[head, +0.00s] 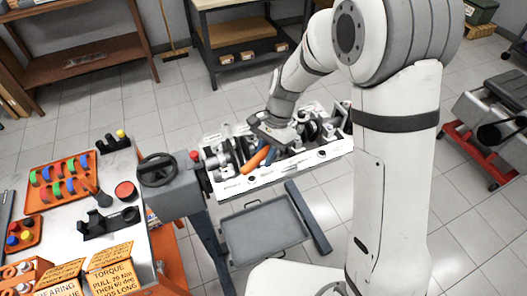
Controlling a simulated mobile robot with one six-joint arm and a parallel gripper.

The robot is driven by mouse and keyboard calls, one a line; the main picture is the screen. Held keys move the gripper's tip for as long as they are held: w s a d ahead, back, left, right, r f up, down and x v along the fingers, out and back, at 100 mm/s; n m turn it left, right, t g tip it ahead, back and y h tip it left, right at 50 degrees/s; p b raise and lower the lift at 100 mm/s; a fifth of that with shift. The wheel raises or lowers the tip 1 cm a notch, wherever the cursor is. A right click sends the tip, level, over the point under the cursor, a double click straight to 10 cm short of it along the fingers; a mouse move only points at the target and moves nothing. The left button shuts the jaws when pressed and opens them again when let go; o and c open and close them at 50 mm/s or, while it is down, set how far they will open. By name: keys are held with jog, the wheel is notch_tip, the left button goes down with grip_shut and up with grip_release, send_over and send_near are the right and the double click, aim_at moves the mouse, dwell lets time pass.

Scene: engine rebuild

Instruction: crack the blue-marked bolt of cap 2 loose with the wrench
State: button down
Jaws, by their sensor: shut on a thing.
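My gripper (268,138) is over the middle of the light engine block (307,158), low among its parts. It is shut on the wrench, whose orange handle (254,160) slants down and left from under the gripper. A small blue piece (271,156) shows just right of the handle; I cannot tell whether it is a bolt mark. The wrench's working end, the caps and the blue-marked bolt cannot be made out, partly hidden by my gripper and wrist. Whether the wrench sits on a bolt cannot be told.
The block is on a stand with a handwheel (158,170) and a red knob (194,155). A grey tray (262,232) is below.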

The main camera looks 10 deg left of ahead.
jog(key=shift+s+f+b, duration=0.1)
jog(key=shift+f+b, duration=0.75)
jog(key=shift+f, duration=0.45)
jog(key=shift+r, duration=0.2)
jog(key=shift+s, duration=0.1)
jog(key=shift+f+b, duration=0.5)
jog(key=shift+f, duration=0.7)
dwell(1.1)
dwell(0.4)
jog(key=shift+s+d+n, duration=0.35)
jog(key=shift+d+n, duration=0.15)
jog(key=shift+d, duration=0.2)
jog(key=shift+d+h, duration=0.15)
jog(key=shift+h, duration=0.15)
jog(key=shift+s+d+n, duration=0.3)
jog(key=shift+d+n, duration=0.3)
jog(key=shift+d, duration=0.05)
